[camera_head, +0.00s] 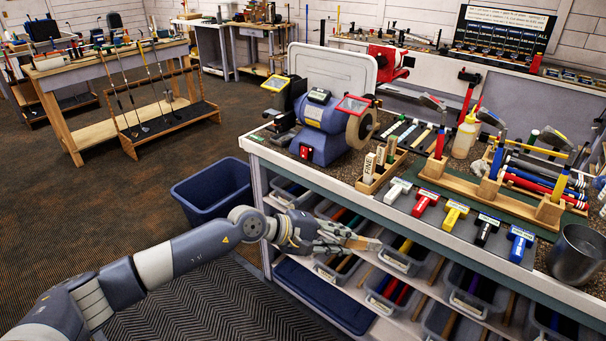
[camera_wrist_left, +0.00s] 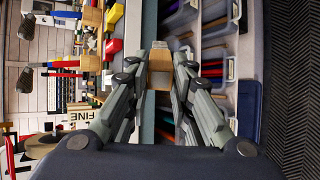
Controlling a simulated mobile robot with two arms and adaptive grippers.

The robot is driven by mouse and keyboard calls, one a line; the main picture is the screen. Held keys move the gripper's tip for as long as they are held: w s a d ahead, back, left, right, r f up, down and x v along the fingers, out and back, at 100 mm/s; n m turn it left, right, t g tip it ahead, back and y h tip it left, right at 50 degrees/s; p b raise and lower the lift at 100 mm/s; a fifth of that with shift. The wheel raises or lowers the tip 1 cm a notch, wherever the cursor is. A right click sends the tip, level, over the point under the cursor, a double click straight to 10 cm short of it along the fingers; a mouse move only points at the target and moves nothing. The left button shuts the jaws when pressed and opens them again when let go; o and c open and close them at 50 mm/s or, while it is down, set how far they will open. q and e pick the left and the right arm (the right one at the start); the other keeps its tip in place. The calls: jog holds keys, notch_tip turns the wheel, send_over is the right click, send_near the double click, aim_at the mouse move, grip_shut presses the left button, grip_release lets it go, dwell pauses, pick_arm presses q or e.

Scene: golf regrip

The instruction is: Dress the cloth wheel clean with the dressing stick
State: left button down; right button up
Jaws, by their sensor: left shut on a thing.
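The blue bench grinder (camera_head: 325,125) stands at the left end of the bench. Its tan cloth wheel (camera_head: 361,129) is on its right side, under a red-framed shield. My left gripper (camera_head: 347,240) is below and in front of the bench top, beside the shelf of bins, well apart from the wheel. It is shut on a short tan stick, which looks like the dressing stick (camera_wrist_left: 160,70). The stick sits between the fingertips in the left wrist view, and its end shows past the fingers in the head view (camera_head: 366,244). My right gripper is not in view.
A wooden tray (camera_head: 372,186) with upright labelled bars, one marked FINE, stands in front of the wheel. Coloured T-shaped pieces (camera_head: 456,213) line the bench front. A blue tub (camera_head: 213,190) is on the floor left. Shelf bins (camera_head: 400,262) hold coloured grips. A metal cup (camera_head: 577,254) is right.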

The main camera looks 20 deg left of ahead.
pick_arm(q)
jog(key=w+a+r+n+t+y+b, duration=0.1)
jog(key=w+a+r+n+t+y, duration=0.15)
jog(key=w+a+r+t, duration=0.3)
jog(key=w+a+r+n+t+y+b, duration=0.1)
jog(key=w+a+r+n+t, duration=0.3)
jog(key=w+a, duration=0.35)
jog(key=b+x, duration=0.6)
jog(key=x, duration=0.2)
jog(key=shift+a+f+t+b, duration=0.2)
jog(key=shift+f+t+b, duration=0.1)
jog(key=shift+f+t, duration=0.15)
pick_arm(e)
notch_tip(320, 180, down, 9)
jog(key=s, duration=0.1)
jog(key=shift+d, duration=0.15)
pick_arm(q)
jog(key=shift+r, duration=0.1)
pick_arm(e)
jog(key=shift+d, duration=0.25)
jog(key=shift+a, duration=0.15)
pick_arm(q)
jog(key=shift+w+d+b, duration=0.2)
jog(key=shift+w+b, duration=0.3)
jog(key=shift+b, duration=0.15)
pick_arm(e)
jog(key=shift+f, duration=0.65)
